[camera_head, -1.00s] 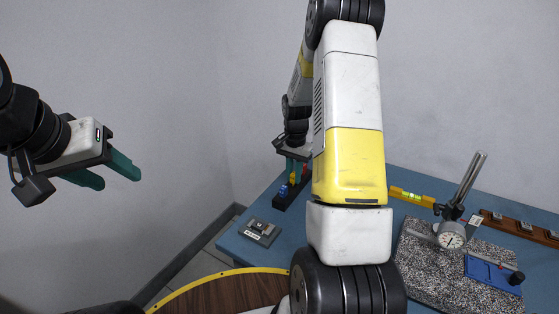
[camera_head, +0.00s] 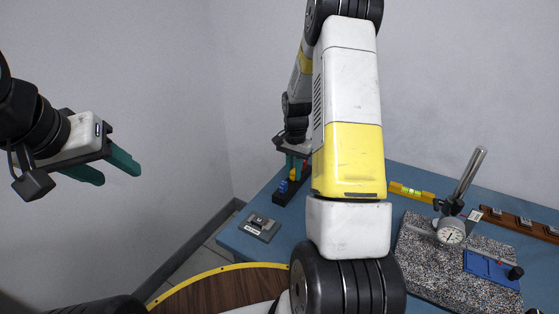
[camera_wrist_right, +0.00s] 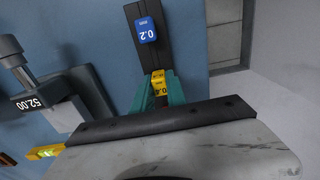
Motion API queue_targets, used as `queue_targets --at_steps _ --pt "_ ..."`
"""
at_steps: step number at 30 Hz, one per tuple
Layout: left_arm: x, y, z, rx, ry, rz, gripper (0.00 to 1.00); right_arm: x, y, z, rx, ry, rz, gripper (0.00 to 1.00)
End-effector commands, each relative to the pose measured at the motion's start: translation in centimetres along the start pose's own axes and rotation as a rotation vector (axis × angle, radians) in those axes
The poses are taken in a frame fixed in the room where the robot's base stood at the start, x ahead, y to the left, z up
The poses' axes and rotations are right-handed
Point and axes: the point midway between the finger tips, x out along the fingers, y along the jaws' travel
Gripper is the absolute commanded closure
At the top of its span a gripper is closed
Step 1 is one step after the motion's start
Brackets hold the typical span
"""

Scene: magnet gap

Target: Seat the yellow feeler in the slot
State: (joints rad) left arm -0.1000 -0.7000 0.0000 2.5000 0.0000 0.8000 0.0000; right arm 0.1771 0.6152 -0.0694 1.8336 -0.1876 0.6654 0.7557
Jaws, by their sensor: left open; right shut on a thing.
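The yellow feeler (camera_wrist_right: 158,84), marked 0.4, is between the teal fingers of my right gripper (camera_wrist_right: 159,92) in the right wrist view. The gripper is shut on it. In the head view the yellow feeler (camera_head: 292,174) shows small at the black rack (camera_head: 281,198), below my right gripper (camera_head: 291,163). I cannot tell whether its lower end is in the rack or just above it. My left gripper (camera_head: 108,172) is open and empty, off to the left, away from the table. I cannot make out the slot for certain.
A blue feeler (camera_wrist_right: 146,30), marked 0.2, stands in the rack. A grey block (camera_head: 259,227) lies on the blue table near the rack. A dial gauge (camera_head: 451,233) stands on a speckled plate (camera_head: 425,270) with a blue piece (camera_head: 492,268). My right arm hides the table's middle.

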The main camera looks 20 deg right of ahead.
Motion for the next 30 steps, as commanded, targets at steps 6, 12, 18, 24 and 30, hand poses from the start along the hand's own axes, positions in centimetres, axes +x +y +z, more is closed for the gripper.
queue_targets --at_steps 6,12,18,24,30 --pt "0.00 0.00 0.00 0.000 0.000 0.000 0.50 0.20 0.00 0.01 0.000 0.000 0.000 1.00" --pt "0.00 0.00 0.00 0.000 0.000 0.000 0.50 0.27 0.00 0.01 0.000 0.000 0.000 0.63" --pt "0.00 0.00 0.00 0.000 0.000 0.000 0.50 0.25 0.00 0.01 0.000 0.000 0.000 0.57" --pt "0.00 0.00 0.00 0.000 0.000 0.000 0.50 0.25 0.00 0.01 0.000 0.000 0.000 0.79" --pt "0.00 0.00 0.00 0.000 0.000 0.000 0.50 0.24 0.00 0.01 0.000 0.000 0.000 0.81"
